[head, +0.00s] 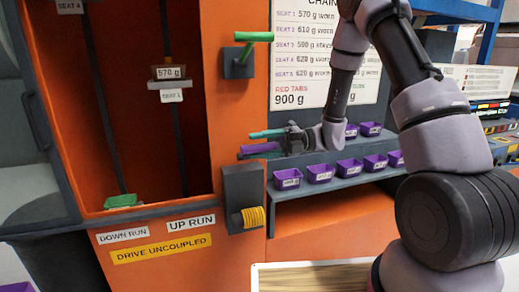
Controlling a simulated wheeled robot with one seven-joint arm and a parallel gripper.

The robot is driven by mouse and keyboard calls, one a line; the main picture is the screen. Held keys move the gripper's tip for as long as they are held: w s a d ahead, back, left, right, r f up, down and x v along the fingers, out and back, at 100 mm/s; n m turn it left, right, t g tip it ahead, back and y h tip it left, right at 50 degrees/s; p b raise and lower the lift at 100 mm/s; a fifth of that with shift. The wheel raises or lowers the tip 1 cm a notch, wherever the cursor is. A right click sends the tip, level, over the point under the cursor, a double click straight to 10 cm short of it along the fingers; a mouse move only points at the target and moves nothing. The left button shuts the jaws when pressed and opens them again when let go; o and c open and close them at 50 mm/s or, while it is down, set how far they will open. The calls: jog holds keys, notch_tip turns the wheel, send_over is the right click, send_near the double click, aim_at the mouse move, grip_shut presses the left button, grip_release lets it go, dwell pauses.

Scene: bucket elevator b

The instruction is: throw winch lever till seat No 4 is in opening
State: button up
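Seat 1 (171,90), with a 570 g tag, hangs mid-height in the opening. My gripper (262,145) is in front of the orange post, its teal fingers pointing left and apart. A purple bar (259,148) lies between the fingers, close to the lower one; contact is unclear. A green-handled lever (253,36) sits on a dark block above. Which of these is the winch lever is not marked.
A dark box with a yellow ribbed piece (253,217) is on the post below my gripper. A shelf (340,180) with several purple bins stands to the right. A green tray (123,201) is at the opening's bottom. A yellow sign (161,249) reads "DRIVE UNCOUPLED".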

jog(key=shift+f, duration=0.15)
jog(key=shift+d, duration=0.15)
jog(key=v, duration=1)
jog(key=shift+d, duration=0.25)
jog(key=s+d+r+n+t+h, duration=0.5)
jog(key=r+n, duration=0.4)
jog(key=n, duration=0.4)
jog(key=s+d+r+n+t+h, duration=0.6)
jog(key=s+r+n+h, duration=0.4)
jog(key=n, duration=0.3)
jog(key=shift+s+d+n+t, duration=0.25)
jog(key=shift+d+n+t, duration=0.1)
jog(key=shift+t, duration=0.25)
